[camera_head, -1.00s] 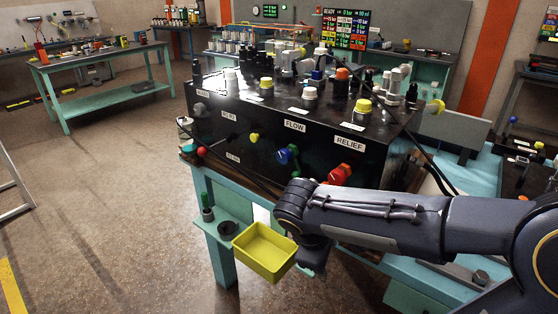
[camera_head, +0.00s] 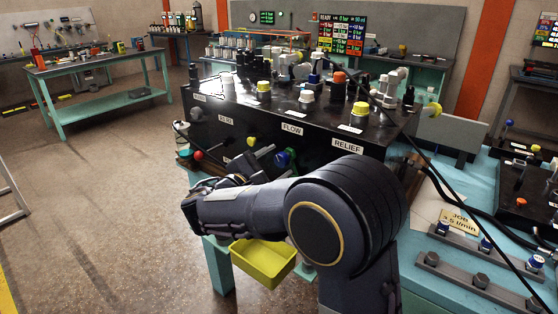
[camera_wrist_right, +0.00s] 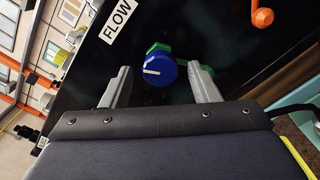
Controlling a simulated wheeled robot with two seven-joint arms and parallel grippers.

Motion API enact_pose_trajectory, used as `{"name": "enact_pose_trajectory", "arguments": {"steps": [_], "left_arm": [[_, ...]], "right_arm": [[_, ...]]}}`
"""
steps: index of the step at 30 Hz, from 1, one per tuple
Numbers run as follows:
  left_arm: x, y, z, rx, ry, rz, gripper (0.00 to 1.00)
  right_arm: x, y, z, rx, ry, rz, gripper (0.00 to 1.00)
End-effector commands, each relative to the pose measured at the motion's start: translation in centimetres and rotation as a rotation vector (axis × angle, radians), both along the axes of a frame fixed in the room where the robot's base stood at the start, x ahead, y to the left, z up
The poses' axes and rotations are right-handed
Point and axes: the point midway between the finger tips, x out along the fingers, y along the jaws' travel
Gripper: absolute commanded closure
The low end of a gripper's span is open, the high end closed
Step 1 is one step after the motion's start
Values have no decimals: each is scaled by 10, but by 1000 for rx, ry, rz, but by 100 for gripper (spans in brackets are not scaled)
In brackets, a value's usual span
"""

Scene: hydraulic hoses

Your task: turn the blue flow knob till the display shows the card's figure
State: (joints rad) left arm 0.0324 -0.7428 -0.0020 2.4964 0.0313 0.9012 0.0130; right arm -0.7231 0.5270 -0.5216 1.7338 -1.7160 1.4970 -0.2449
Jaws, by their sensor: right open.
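The blue flow knob (camera_head: 284,158) is on the black panel's front under the FLOW label. In the right wrist view the blue knob (camera_wrist_right: 159,71) shows a white pointer line, with a green part behind it. My right gripper (camera_head: 277,163) is open at the panel, its fingers (camera_wrist_right: 161,82) on either side of the knob with gaps visible. Contact with the knob cannot be told. The card (camera_head: 459,219) on the right bench reads JOB 3.5 l/min. The display board (camera_head: 342,34) at the back reads READY above coloured rows too small to read surely. My left gripper is out of view.
An orange-red knob (camera_wrist_right: 262,17) sits near the blue one; my arm hides it in the head view. A yellow knob (camera_head: 251,141) is to the left. A yellow tray (camera_head: 263,262) is below my arm. A black hose crosses the bench at right.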

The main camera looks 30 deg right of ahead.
Motion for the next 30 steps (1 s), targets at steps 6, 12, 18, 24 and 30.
{"name": "enact_pose_trajectory", "arguments": {"steps": [6,12,18,24,30], "left_arm": [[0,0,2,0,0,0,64],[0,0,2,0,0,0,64],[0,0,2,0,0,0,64],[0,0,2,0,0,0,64],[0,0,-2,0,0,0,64]], "right_arm": [[6,-15,0,1,0,-1,45],[6,-16,0,1,1,0,45],[6,-15,0,1,1,0,66],[6,-15,0,1,1,0,89],[6,-15,-2,7,-14,0,89]]}}
